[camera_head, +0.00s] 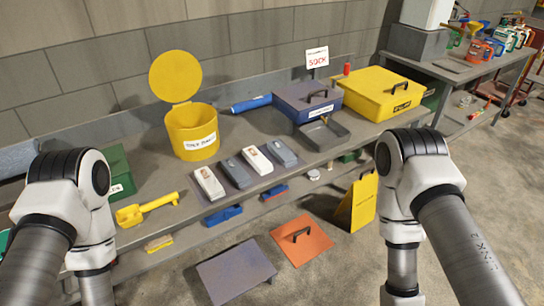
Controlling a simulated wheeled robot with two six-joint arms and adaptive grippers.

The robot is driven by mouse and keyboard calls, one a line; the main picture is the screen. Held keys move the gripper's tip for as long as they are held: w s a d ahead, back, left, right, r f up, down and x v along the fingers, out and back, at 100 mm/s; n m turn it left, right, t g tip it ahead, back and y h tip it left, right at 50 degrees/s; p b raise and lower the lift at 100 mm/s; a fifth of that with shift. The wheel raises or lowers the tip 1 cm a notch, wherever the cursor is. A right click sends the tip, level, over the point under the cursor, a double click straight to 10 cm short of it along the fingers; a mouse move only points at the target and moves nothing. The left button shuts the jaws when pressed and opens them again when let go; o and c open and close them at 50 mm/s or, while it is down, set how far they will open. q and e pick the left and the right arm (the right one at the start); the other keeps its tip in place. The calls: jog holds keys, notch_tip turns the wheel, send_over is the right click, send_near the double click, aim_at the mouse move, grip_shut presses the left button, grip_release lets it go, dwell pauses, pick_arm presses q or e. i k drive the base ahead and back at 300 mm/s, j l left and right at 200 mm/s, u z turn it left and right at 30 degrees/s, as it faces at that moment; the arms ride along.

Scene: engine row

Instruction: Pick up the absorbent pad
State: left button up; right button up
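I cannot tell for sure which thing is the absorbent pad. A flat dark grey square (236,272) shows low in the picture in front of the bench and may be it. A blue roll (251,103) lies at the back of the bench, and a blue-grey lidded case (307,100) with a handle stands to its right. My arms come in at the left and right edges and bend down out of the picture. Neither gripper shows.
The grey bench (150,232) holds an open yellow bin (192,132), several small handheld devices on a mat, a grey tray (323,134) and a yellow case (378,92). An orange plate (302,240) and a yellow floor sign (357,203) are in front. Floor at right is clear.

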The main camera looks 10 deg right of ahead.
aim_at(288, 159)
jog(key=i+l+u, duration=0.2)
jog(key=l, duration=0.55)
jog(key=i+l+u, duration=0.2)
jog(key=l, duration=0.6)
jog(key=i+l+u, duration=0.1)
jog(key=l+u, duration=0.15)
jog(key=l, duration=0.55)
jog(key=l+u, duration=0.2)
jog(key=l, duration=0.65)
